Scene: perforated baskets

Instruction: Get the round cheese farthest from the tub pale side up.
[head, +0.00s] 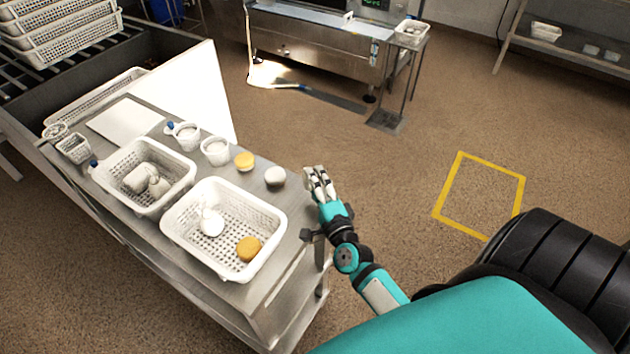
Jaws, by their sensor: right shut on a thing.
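On the steel table, a round cheese with a yellow top (244,160) stands beside a white tub (216,151). A round cheese with a pale top (275,176) is farther right, near the table's edge. In the front basket (178,238) lie another yellow-topped round cheese (249,248) and a white rounded thing (211,222). My right gripper (317,179) is at the table's right edge, right of the pale-topped cheese and apart from it. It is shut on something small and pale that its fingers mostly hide. My left gripper is not in view.
A second perforated basket (124,160) with pale items stands left of the front basket. Open floor lies to the right, with a yellow-outlined square (437,214).

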